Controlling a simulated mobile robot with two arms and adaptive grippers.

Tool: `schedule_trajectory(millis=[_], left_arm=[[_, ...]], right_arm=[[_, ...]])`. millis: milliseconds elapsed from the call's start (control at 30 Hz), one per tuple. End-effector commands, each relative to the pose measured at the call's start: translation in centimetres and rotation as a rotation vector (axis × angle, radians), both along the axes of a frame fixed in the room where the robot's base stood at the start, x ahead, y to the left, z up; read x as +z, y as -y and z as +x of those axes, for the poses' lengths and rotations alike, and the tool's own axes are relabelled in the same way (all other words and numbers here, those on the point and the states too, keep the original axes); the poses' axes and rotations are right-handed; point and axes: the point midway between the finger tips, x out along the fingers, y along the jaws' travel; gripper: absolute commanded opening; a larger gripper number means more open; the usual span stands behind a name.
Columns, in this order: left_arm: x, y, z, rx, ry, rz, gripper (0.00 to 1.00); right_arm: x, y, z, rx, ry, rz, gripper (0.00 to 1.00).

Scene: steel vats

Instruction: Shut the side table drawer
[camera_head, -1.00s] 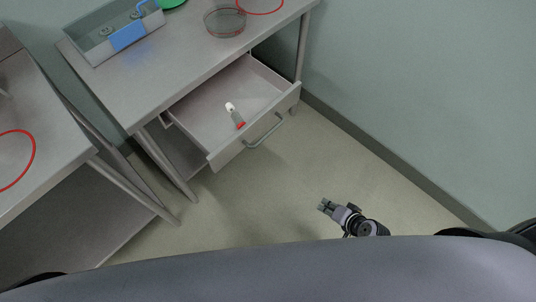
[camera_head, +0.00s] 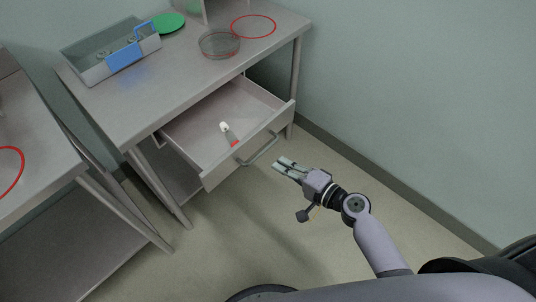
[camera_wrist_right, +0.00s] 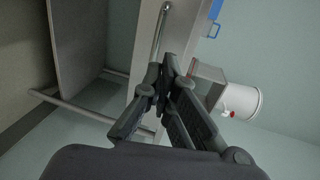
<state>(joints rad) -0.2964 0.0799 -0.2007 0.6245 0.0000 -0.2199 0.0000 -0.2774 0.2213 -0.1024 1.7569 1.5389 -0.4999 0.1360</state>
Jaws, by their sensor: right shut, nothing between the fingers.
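The side table (camera_head: 150,95) has its drawer (camera_head: 215,170) pulled open, with the front panel and bar handle (camera_head: 259,150) facing me. A small item (camera_head: 229,133) with a white end and a red part lies in the drawer. My right gripper (camera_head: 282,166) is shut and empty, a short way in front of the handle at its right, apart from it. In the right wrist view the closed fingers (camera_wrist_right: 166,78) point toward a pale panel with a bar handle (camera_wrist_right: 160,32). My left gripper is not in view.
On the tabletop are a grey tray with a blue part (camera_head: 110,57), a glass dish (camera_head: 219,44), a green disc (camera_head: 168,23) and a red ring (camera_head: 253,26). Another table (camera_head: 40,165) stands at the left. A wall borders the right. Floor in front of the drawer is clear.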

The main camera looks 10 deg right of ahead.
Motion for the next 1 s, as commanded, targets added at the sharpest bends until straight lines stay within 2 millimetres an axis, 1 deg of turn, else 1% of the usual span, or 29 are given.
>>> schedule_trajectory(millis=[33, 100, 300, 500, 867, 1000], left_arm=[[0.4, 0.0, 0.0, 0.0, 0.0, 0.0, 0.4], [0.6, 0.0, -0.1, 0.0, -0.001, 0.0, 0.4], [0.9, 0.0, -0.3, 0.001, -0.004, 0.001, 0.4], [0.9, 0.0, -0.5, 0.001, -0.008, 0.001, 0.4], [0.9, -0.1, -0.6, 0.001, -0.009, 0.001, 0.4], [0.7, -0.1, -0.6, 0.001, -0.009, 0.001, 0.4]], right_arm=[[0.0, -0.6, 1.0, -0.001, 0.001, 0.003, 0.0], [-0.3, -1.4, 2.0, -0.001, 0.001, 0.002, 0.0], [-1.0, -2.9, 4.0, -0.001, 0.0, 0.0, 0.0], [-1.2, -3.4, 4.6, -0.001, -0.001, -0.001, 0.0], [-1.3, -3.4, 4.7, -0.001, 0.0, -0.002, 0.0], [-1.3, -3.9, 5.3, -0.001, 0.001, -0.002, 0.0]])
